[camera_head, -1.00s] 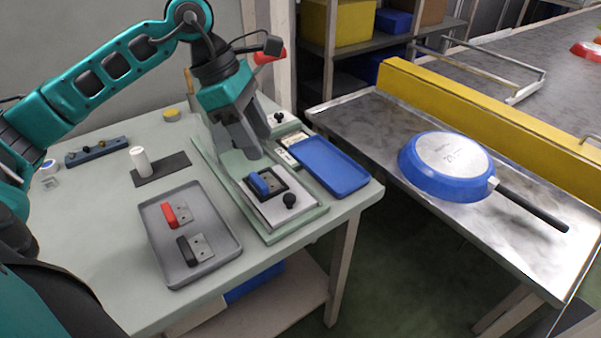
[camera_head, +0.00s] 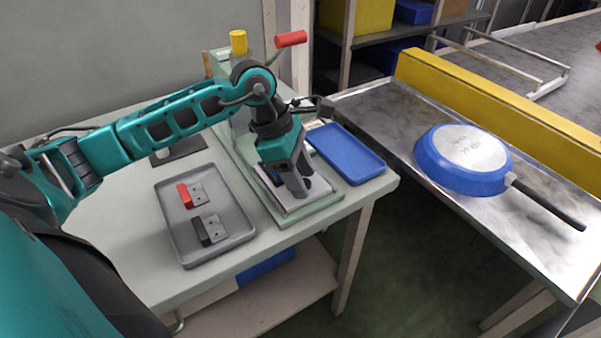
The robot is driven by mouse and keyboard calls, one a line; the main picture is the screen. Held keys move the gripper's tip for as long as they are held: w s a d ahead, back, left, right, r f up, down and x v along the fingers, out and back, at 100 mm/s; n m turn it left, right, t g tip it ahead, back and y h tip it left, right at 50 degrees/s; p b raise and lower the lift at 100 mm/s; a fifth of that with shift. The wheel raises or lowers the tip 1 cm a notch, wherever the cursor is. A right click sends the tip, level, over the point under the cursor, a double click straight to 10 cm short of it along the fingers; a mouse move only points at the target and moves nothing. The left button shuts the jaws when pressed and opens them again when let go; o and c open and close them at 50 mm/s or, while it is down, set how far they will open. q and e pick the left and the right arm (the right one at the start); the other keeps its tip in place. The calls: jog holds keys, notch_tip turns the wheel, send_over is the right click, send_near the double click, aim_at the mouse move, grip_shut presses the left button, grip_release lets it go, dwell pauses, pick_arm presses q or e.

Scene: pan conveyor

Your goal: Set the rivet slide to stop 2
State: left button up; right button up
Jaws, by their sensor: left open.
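The rivet slide, a pale plate (camera_head: 292,209), lies on the green base of the press (camera_head: 325,205) at the table's right side. My left gripper (camera_head: 301,193) points down over the slide's front right part, where the black knob is. The gripper is open, and its fingers mostly hide the knob and the blue-handled part on the slide. I cannot tell whether the fingers touch the knob. The stop marks are not readable, so the slide's stop is not clear. My right gripper is not in view.
A grey tray (camera_head: 185,262) holds a red-handled part (camera_head: 191,195) and a black-handled part (camera_head: 208,230). A blue tray (camera_head: 345,155) lies right of the press. The press has a red-gripped lever (camera_head: 291,39). A blue pan (camera_head: 440,175) lies upside down on the metal table.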

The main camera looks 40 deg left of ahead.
pick_arm(q)
grip_shut()
dwell(0.4)
